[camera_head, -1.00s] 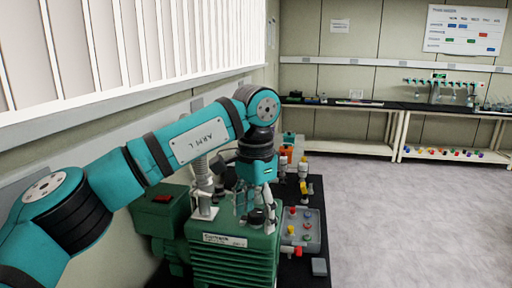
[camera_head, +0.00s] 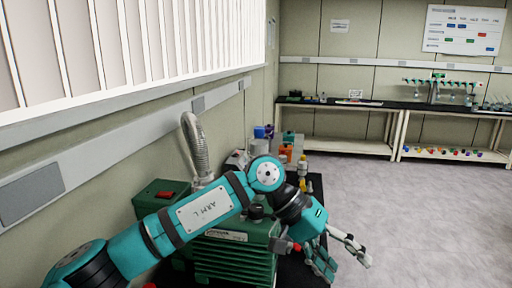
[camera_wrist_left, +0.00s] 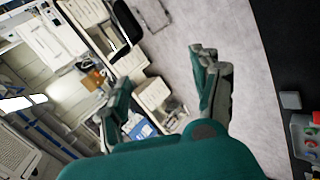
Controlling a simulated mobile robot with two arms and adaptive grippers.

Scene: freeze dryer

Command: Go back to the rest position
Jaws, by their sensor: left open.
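My left arm comes in from the left and reaches across the front of the green pump (camera_head: 232,265). My left gripper (camera_head: 347,268) is to the right of the pump, past the edge of the dark bench top, over the grey floor. Its fingers are spread, with nothing between them. In the left wrist view the open fingers (camera_wrist_left: 160,85) also show empty, with floor and shelving beyond. My right gripper is in neither view.
A ribbed grey hose (camera_head: 195,145) rises behind the pump by the wall. Small bottles (camera_head: 303,175) stand farther back on the bench. In the left wrist view a button panel (camera_wrist_left: 305,135) is at the right edge. Floor at right is clear.

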